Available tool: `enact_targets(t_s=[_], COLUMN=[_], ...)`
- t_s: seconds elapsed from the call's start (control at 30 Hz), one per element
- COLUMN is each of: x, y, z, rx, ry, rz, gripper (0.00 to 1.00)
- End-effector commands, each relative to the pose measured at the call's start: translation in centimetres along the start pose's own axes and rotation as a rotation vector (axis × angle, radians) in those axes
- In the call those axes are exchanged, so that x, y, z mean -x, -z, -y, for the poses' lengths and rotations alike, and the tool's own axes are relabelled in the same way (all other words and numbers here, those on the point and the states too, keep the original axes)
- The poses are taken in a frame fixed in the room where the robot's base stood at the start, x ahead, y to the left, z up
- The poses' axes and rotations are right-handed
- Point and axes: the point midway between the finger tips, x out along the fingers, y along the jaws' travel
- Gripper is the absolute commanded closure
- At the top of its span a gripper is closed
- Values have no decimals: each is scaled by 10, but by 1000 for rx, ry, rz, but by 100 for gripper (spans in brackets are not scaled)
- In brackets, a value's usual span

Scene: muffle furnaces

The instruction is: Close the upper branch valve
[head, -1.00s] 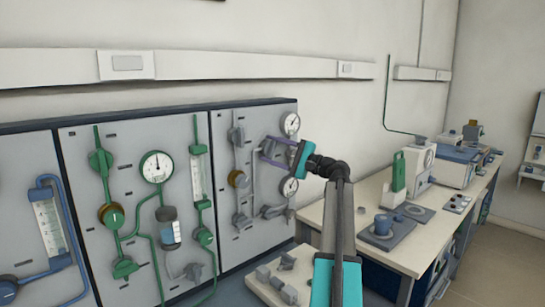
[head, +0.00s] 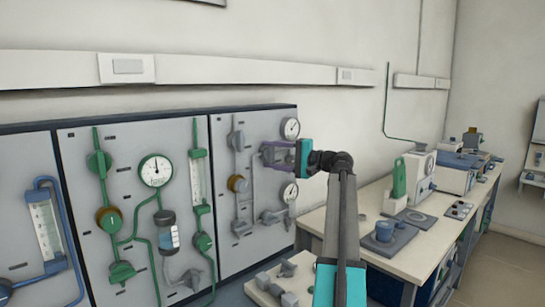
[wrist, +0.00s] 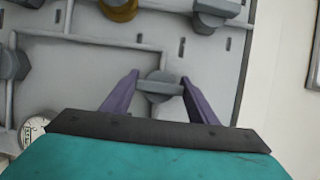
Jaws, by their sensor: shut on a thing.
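The upper branch valve (head: 268,153) is a grey valve on the right-hand grey panel, between the two round gauges in height. In the wrist view its grey bar-shaped handle (wrist: 160,87) lies crosswise between my two purple fingers. My gripper (head: 266,153) reaches it from the right, and its fingertips (wrist: 160,82) touch the two ends of the handle. The gripper is shut on the handle. In the head view the fingers partly hide the valve.
A lower grey valve (head: 271,216), a brass knob (head: 237,183) and an upper-left grey valve (head: 236,138) sit nearby. Gauges (head: 290,128) and (head: 289,191) flank my gripper. Loose grey blocks (head: 287,268) lie on a board below. A bench (head: 400,255) stands at the right.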

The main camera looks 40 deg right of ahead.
Motion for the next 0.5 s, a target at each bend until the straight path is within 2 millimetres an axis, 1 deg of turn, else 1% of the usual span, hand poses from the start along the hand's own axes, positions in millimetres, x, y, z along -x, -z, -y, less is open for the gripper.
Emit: enact_targets(t_s=[0.13,0.17,0.2,0.27,0.5], x=[0,0,0,0,0], y=[0,0,0,0,0], z=[0,0,0,0,0], rx=[3,3,3,3,1], ry=[-1,-1,-1,-1,0], rz=[-1,-1,-1,-1,0], gripper=[69,45,38,28,28])
